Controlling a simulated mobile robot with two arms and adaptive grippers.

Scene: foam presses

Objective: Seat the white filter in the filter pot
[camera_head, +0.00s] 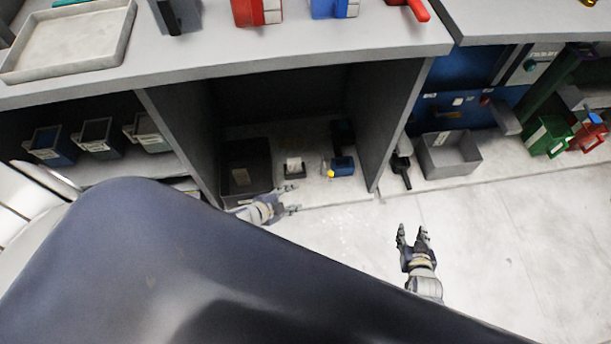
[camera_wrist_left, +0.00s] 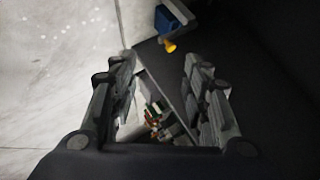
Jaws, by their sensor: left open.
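My left gripper (camera_head: 288,201) is open and empty, low at the front of the recess under the bench. Its two spread fingers also show in the left wrist view (camera_wrist_left: 160,68). Further back in the recess stands a small dark piece with a white top (camera_head: 293,165); I cannot tell whether it is the white filter. To its right is a small blue container with a yellow part (camera_head: 342,166), possibly the filter pot; it also shows at the top of the left wrist view (camera_wrist_left: 174,20). My right gripper (camera_head: 412,234) is open and empty over the floor.
A black crate (camera_head: 245,155) stands left in the recess, between two grey side panels (camera_head: 390,115). A grey bin (camera_head: 450,155) and green and red bins (camera_head: 548,135) stand to the right. Pale floor (camera_head: 510,240) in front is clear.

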